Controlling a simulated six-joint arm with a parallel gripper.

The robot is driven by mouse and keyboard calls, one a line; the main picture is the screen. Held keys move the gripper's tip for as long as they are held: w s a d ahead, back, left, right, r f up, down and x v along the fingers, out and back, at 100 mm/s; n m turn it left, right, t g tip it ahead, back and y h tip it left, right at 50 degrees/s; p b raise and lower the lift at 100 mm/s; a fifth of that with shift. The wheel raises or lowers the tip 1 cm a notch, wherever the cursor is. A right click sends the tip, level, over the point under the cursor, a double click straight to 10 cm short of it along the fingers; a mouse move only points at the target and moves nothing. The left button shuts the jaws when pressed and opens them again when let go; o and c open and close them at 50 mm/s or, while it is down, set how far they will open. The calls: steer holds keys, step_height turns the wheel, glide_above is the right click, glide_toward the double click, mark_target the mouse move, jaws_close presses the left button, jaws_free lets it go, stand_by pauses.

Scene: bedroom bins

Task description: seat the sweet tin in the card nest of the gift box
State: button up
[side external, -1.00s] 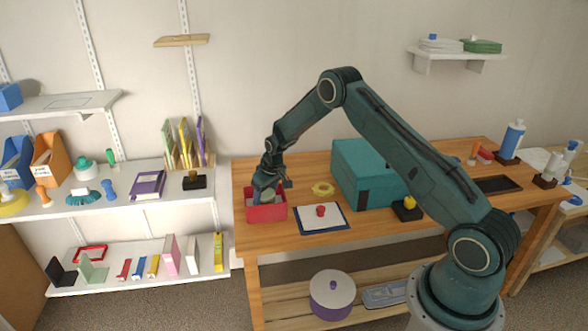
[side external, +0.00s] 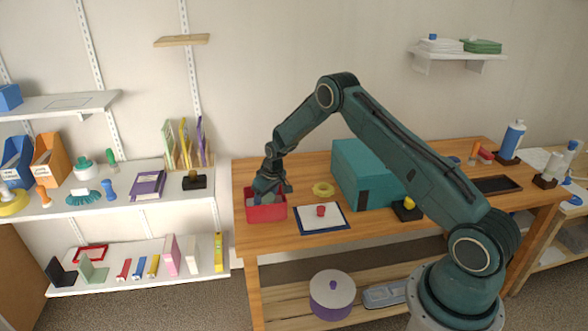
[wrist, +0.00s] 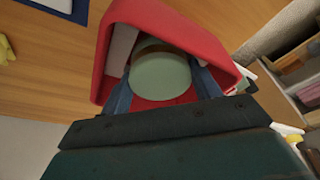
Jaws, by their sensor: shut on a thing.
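The red open-topped gift box (side external: 268,214) stands at the left end of the wooden table. It also shows in the wrist view (wrist: 195,22), with a pale panel (wrist: 121,48) inside its left wall, perhaps part of the card nest. The round, pale green sweet tin (wrist: 160,74) is within the box walls, its flat face towards the wrist camera. My gripper (side external: 267,194) reaches down into the box. Its blue fingers (wrist: 163,86) are shut on the tin, one on each side. The tin's underside and the nest's opening are hidden, so I cannot tell whether it is seated.
Shelves with several items are to the left.

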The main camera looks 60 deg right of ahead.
steer(key=shift+f, duration=0.25)
steer(key=o, duration=1.2)
steer(key=shift+v, duration=6.9)
